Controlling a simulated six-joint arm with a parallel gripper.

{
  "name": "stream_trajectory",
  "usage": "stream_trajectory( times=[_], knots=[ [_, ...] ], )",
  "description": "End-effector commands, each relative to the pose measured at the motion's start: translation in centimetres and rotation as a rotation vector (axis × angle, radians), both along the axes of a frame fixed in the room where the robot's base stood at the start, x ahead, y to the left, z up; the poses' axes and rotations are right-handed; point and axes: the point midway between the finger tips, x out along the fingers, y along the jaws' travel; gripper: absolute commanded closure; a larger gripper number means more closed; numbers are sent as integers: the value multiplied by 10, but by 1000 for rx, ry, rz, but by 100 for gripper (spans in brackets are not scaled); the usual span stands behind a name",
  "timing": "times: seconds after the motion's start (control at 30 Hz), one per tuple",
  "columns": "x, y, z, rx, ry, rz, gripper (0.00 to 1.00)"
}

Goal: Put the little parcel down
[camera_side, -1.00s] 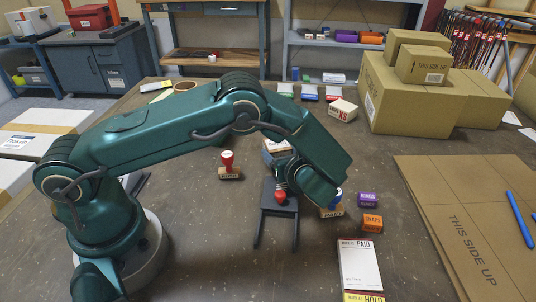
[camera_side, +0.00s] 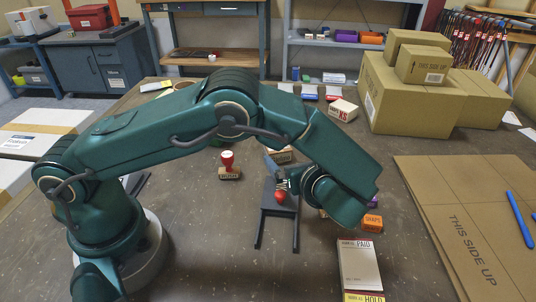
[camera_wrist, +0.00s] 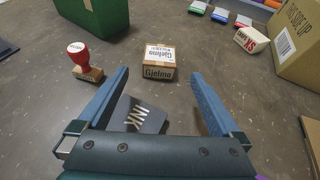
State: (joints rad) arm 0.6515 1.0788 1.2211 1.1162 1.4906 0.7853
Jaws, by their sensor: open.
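The little parcel (camera_wrist: 158,60) is a brown and white box with "Gjelmo" lettering. It sits upright on the worktable, ahead of my gripper, in the wrist view. In the side view the parcel (camera_side: 284,155) shows partly behind my gripper (camera_side: 275,170). In the wrist view my gripper (camera_wrist: 158,76) is open, with its two blue fingers wide apart and nothing held between them. The parcel stands beyond the fingertips, apparently clear of both.
A red-knobbed stamp (camera_wrist: 82,62) stands left of the parcel. A white and red box (camera_wrist: 250,39) and large cartons (camera_side: 412,95) lie to the right. Bare table surrounds the parcel.

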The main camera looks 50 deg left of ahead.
Motion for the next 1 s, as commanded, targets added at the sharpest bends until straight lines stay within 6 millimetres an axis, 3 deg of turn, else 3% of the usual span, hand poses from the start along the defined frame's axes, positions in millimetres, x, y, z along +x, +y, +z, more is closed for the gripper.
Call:
stream_trajectory(
  times=[0.2, 0.37, 0.63, 1.0],
  knots=[
    [-12, -30, 13, 0, -1, -2, 0],
    [-16, -36, 19, -12, -4, 9, 0],
    [-35, -9, 51, -290, -103, 214, 0],
    [-103, 21, 95, -833, -405, 681, 0]
  ],
)
